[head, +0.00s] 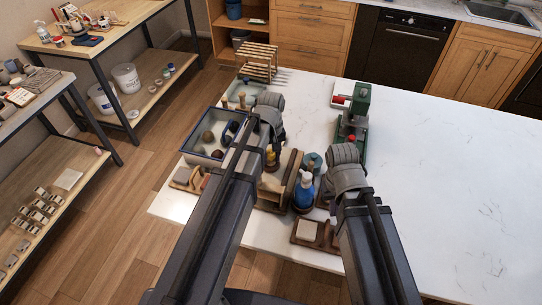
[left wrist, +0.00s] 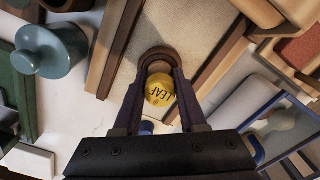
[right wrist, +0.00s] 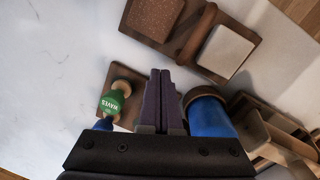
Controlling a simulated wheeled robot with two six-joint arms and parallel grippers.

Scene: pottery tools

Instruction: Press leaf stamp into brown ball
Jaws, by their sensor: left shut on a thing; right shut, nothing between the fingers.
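The yellow leaf stamp (left wrist: 160,90), lettered LEAF, is between the purple fingers of my left gripper (left wrist: 158,62), which is shut on it. In the left wrist view it is over a pale board with a brown wooden frame; I cannot tell whether it touches. A yellow bit of it shows beside my left arm in the head view (head: 271,154). A dark brown ball (head: 208,136) lies in the blue-rimmed tray (head: 187,148), left of my left arm. My right gripper (right wrist: 160,73) is shut and empty, between a green WAVES stamp and a blue bottle.
The green WAVES stamp (right wrist: 113,98) and blue bottle (right wrist: 208,115) are close to my right gripper. A blue-grey lidded pot (left wrist: 47,52) stands left in the left wrist view. A green press (head: 353,115) stands behind. The right side of the white counter (head: 450,190) is clear.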

